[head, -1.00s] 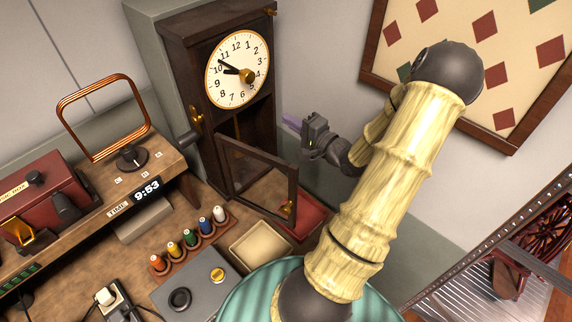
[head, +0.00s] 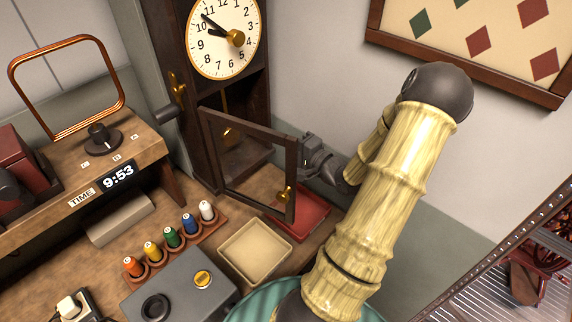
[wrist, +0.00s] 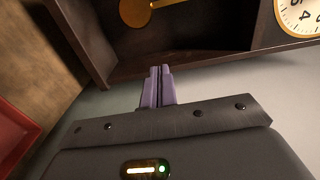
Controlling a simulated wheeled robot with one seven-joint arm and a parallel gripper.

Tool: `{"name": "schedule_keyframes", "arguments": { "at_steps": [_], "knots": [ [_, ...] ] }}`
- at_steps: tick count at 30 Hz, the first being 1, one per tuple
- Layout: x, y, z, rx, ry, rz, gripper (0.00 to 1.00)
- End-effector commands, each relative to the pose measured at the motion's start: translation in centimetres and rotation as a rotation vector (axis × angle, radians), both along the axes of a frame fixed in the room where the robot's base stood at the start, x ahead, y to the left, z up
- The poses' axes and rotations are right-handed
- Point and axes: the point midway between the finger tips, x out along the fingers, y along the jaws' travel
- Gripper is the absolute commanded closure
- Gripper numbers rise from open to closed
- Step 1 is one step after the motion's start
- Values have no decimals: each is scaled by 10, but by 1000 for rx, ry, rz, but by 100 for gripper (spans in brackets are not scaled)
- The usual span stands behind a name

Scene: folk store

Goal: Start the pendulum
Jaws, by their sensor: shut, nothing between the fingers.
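The tall dark wooden clock (head: 258,110) stands at the back, with its round white dial (head: 222,38) at the top. Its framed lower door (head: 250,165) hangs open toward me. Through the door frame I see the brass pendulum (head: 227,132) inside the case. In the wrist view the pendulum bob (wrist: 134,12) shows at the top edge, on its thin rod. My gripper (wrist: 158,86) is shut and empty, its purple fingers together and pointing at the case opening, apart from the bob. In the head view its fingers are hidden behind the open door's edge.
A red tray (head: 300,222) and a cream tray (head: 256,252) lie below the door. A rack of coloured spools (head: 172,238), a grey box (head: 180,288) and a clock display reading 9:53 (head: 118,177) are to the left. The wall is right of the clock.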

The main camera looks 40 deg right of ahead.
Motion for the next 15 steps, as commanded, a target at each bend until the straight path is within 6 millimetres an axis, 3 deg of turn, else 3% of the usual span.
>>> {"name": "schedule_keyframes", "arguments": {
  "at_steps": [1,4,15],
  "knots": [
    [0,0,-20,0,0,0,100],
    [0,0,-31,0,0,0,100],
    [0,0,-32,0,0,0,100]
  ]
}}
